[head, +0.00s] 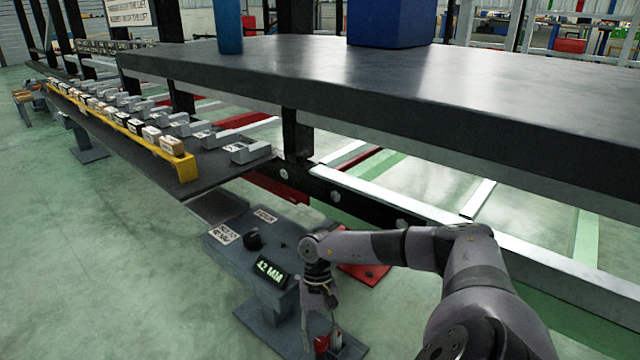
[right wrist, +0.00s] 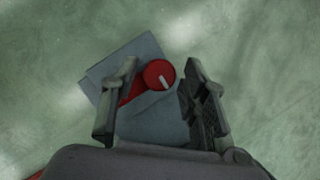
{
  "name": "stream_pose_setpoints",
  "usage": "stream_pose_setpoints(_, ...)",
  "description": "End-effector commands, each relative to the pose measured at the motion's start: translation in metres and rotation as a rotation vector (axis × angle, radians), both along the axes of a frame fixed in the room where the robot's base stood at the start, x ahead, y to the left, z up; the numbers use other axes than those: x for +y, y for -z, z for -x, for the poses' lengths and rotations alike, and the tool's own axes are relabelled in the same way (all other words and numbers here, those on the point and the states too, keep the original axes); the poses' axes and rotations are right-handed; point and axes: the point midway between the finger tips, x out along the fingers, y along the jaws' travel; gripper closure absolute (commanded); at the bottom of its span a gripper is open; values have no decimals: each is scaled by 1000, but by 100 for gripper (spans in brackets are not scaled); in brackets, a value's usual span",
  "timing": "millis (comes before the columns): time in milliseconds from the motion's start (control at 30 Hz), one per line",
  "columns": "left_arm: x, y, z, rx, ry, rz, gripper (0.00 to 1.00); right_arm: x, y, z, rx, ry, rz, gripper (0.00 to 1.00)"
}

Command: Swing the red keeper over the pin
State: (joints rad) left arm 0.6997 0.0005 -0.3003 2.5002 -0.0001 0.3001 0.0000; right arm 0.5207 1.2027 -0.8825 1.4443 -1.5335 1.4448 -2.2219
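The red keeper (right wrist: 158,75) has a round red end with a short white bar on it, and a red arm runs from it to the lower left over a grey plate (right wrist: 150,48). I cannot tell whether the white bar is the pin or a mark. My right gripper (right wrist: 161,68) is open, with one finger on each side of the round end and gaps showing. In the head view my right gripper (head: 321,322) points down, and red of the keeper (head: 322,345) shows at its fingertips. My left gripper is not in view.
A grey stand with a "42 MM" display (head: 271,272) and a black knob (head: 253,239) is left of my right arm. A dark tabletop (head: 400,85) overhangs behind it. A long rack with a yellow rail (head: 120,130) runs to the far left. Green floor is open at lower left.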

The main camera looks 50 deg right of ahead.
Motion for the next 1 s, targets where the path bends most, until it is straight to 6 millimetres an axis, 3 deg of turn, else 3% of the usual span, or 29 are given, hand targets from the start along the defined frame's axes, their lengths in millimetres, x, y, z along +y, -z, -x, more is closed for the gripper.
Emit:
stream_pose_setpoints(433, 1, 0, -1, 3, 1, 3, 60, -2, -8, -3, -2, 2, 0, 54)
stream_pose_setpoints(800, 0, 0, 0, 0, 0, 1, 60, -23, -76, -23, -4, 2, 0, 54)
stream_pose_setpoints(1000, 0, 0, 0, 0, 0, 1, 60, -31, -102, -30, -2, 2, -1, 54)
